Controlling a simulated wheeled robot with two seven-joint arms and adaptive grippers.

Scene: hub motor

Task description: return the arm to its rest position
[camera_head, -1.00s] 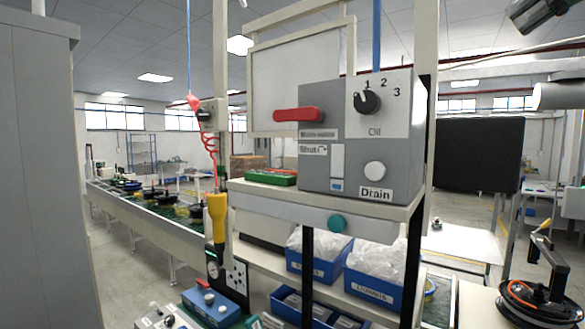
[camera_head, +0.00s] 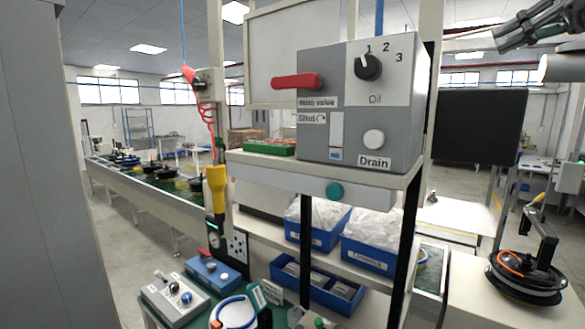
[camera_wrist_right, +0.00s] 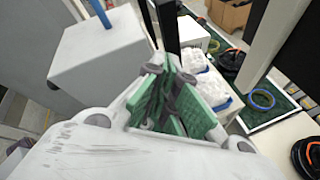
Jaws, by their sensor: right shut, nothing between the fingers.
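My right gripper (camera_head: 508,36) is at the top right corner of the head view, high above the bench and to the right of the grey control box (camera_head: 365,105). Its fingers are shut with nothing between them. Its green and dark fingers also show folded together in the right wrist view (camera_wrist_right: 170,68), and they touch nothing there. The right arm's white link runs out of the head view at the right edge. My left arm and gripper are not in view.
Blue bins (camera_head: 369,257) are below. A motor part (camera_head: 526,278) is at right. A conveyor (camera_head: 150,195) is at left.

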